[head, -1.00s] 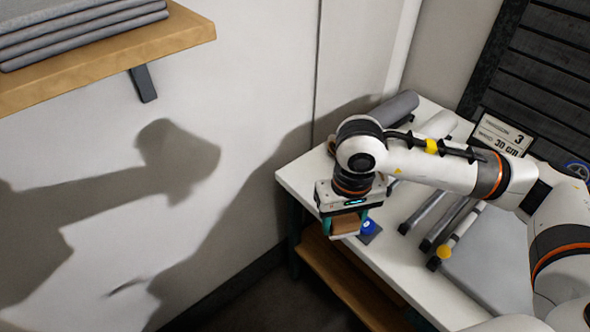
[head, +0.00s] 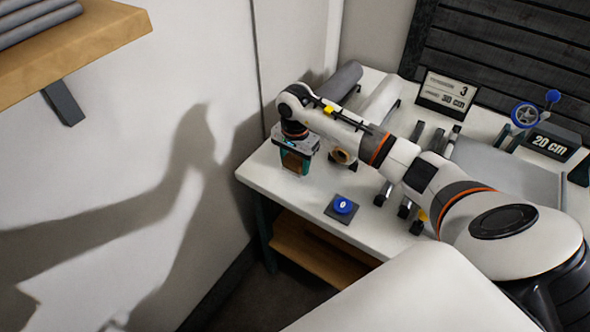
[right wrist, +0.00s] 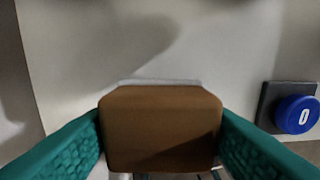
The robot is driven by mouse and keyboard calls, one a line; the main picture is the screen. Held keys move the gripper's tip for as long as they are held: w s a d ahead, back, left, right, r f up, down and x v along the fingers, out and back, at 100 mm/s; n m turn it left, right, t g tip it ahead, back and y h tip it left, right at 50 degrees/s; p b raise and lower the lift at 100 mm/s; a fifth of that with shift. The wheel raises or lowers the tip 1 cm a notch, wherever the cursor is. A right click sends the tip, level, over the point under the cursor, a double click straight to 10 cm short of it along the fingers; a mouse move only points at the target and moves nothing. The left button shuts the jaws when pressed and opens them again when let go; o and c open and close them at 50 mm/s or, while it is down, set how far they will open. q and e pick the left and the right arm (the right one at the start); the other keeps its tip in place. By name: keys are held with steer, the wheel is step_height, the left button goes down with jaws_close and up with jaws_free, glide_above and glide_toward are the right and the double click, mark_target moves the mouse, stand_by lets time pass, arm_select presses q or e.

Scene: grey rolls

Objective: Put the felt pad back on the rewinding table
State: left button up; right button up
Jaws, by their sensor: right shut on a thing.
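The felt pad (right wrist: 160,128) is a brown block with a thin pale layer along its far edge. My right gripper (head: 296,166) is shut on it, with a green finger on each side in the right wrist view. In the head view the pad (head: 292,161) shows between the fingers, over the left end of the white rewinding table (head: 262,172). I cannot tell whether the pad touches the tabletop. My left gripper is not in view.
A blue button (head: 343,205) on a dark base sits near the table's front edge. Grey and white rolls (head: 343,83) lie behind my right arm. A sign (head: 446,94) and a 20 cm unit (head: 550,142) stand farther right. A wooden shelf (head: 75,45) hangs at upper left.

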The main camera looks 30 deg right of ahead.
mark_target(295, 171)
step_height(295, 171, down, 4)
steer(key=shift+s+r+p, duration=0.1)
steer(key=shift+p, duration=0.25)
steer(key=shift+f, duration=0.2)
steer(key=o, duration=1)
steer(key=shift+r, duration=0.1)
